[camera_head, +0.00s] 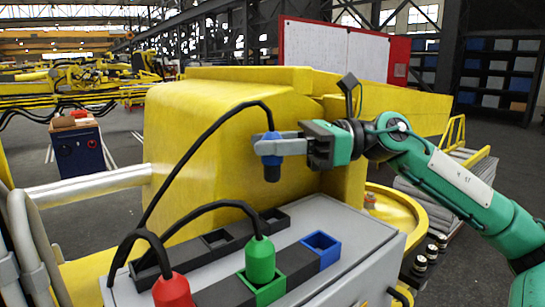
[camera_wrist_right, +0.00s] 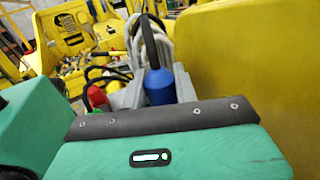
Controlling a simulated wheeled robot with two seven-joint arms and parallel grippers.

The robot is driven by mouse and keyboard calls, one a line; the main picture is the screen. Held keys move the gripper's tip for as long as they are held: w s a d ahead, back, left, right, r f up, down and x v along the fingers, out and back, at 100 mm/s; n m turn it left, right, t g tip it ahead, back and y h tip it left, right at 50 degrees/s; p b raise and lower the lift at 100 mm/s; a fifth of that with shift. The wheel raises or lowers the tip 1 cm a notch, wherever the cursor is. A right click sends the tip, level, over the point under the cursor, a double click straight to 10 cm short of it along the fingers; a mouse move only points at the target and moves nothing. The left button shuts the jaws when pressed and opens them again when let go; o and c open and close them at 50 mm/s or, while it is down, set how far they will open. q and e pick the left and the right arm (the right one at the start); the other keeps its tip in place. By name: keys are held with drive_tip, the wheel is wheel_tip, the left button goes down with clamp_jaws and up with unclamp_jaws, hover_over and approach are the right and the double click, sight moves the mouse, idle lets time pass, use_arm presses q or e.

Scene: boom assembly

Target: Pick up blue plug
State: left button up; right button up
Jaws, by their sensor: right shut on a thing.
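The blue plug (camera_head: 271,148) hangs from a black cable in the head view, its dark lower end pointing down. My right gripper (camera_head: 275,146) is shut on it and holds it above the grey box, in front of the yellow boom body. The blue plug also shows in the right wrist view (camera_wrist_right: 159,86), just past the gripper's edge. The blue socket (camera_head: 321,247) on the grey box is empty and lies below and right of the plug. My left gripper is not in view.
A green plug (camera_head: 260,259) stands at the green socket (camera_head: 262,290) and a red plug (camera_head: 172,290) stands to its left. The grey box (camera_head: 375,250) has more dark sockets at the back. The yellow boom body (camera_head: 200,130) rises close behind.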

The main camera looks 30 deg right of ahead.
sight(272, 131)
drive_tip(key=shift+r, duration=5.8)
